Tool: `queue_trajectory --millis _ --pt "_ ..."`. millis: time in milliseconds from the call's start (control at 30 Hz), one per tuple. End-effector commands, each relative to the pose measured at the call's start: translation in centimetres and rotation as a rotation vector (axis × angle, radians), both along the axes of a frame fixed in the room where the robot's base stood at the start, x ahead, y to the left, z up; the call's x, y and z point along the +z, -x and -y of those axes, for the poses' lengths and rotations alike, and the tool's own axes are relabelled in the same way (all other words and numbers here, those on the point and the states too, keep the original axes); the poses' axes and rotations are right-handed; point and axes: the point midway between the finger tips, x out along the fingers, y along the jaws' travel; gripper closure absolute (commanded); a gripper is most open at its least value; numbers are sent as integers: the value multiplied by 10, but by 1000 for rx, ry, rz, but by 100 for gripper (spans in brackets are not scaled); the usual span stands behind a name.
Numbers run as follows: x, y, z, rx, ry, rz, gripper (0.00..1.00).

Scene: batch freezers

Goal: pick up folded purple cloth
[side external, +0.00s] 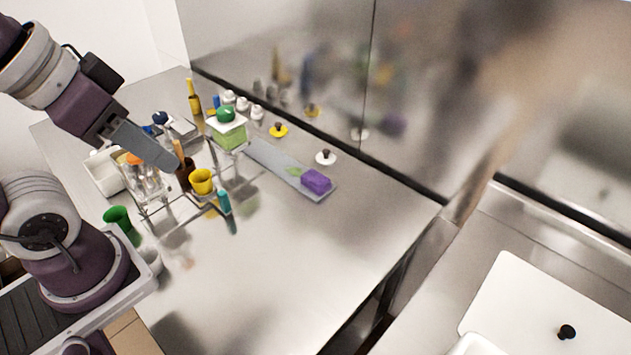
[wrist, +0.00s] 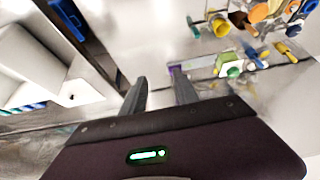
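The folded purple cloth (side external: 316,181) is a small purple block shape. It lies on the right end of a long grey tray (side external: 262,158) on the steel counter. In the wrist view a small purple patch (wrist: 172,69) shows just beyond the right fingertip, partly hidden by it. My gripper (side external: 172,163) is high at the left in the side view, apart from the cloth. In the wrist view its two fingers (wrist: 158,77) are spread with nothing between them.
A yellow cup (side external: 201,181), a wire rack with jars and a green-lidded container (side external: 227,130) stand left of the cloth. The counter in front and right of the tray is clear.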

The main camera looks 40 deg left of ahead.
Motion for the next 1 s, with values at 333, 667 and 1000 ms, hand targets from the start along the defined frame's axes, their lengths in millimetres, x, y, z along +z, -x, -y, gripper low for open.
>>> queue_trajectory --millis 333,667,1000 --pt "0 0 0 0 0 0 31" --pt "6 -13 0 -44 -25 -20 31" --pt "-22 -228 -17 -761 -292 -257 31"
